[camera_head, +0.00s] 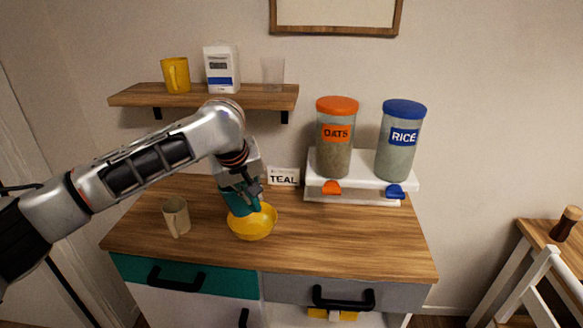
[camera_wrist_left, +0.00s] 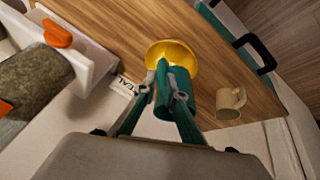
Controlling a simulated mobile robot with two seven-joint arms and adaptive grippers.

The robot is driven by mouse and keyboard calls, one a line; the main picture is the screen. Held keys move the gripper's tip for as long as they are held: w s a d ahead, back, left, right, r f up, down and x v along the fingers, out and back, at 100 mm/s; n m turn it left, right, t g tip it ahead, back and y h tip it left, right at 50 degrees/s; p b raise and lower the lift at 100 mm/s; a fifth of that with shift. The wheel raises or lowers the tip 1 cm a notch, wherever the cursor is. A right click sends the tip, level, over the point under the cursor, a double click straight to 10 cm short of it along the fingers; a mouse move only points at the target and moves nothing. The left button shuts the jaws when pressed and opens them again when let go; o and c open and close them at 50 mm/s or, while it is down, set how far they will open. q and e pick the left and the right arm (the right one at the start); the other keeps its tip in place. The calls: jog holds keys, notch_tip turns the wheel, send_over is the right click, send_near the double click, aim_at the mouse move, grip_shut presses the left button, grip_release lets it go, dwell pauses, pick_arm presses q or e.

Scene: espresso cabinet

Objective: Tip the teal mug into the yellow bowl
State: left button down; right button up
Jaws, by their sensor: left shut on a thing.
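The yellow bowl (camera_head: 256,226) stands on the wooden counter top, near its middle. It also shows in the left wrist view (camera_wrist_left: 160,48). My left gripper (camera_head: 254,192) is shut on the teal mug (camera_head: 236,204) and holds it right above the bowl, over its left and back part. In the left wrist view the mug (camera_wrist_left: 165,102) sits between the fingers and overlaps the bowl's near rim. The mug's opening and contents are hidden, and I cannot tell its exact tilt. My right gripper is in neither view.
A beige mug (camera_head: 176,216) stands left of the bowl. A "TEAL" card (camera_head: 284,177) stands behind. Oats (camera_head: 336,140) and rice (camera_head: 398,145) dispensers stand on a white stand at back right. A wall shelf (camera_head: 205,96) hangs above. The counter's front right is clear.

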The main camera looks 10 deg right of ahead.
pick_arm(q)
jog(key=w+d+h, duration=0.2)
jog(key=w+d, duration=0.1)
jog(key=d, duration=0.7)
jog(key=shift+r+n+t+h, duration=0.3)
jog(key=shift+n+h, duration=0.1)
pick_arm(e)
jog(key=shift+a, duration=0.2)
pick_arm(q)
jog(key=shift+a, duration=0.1)
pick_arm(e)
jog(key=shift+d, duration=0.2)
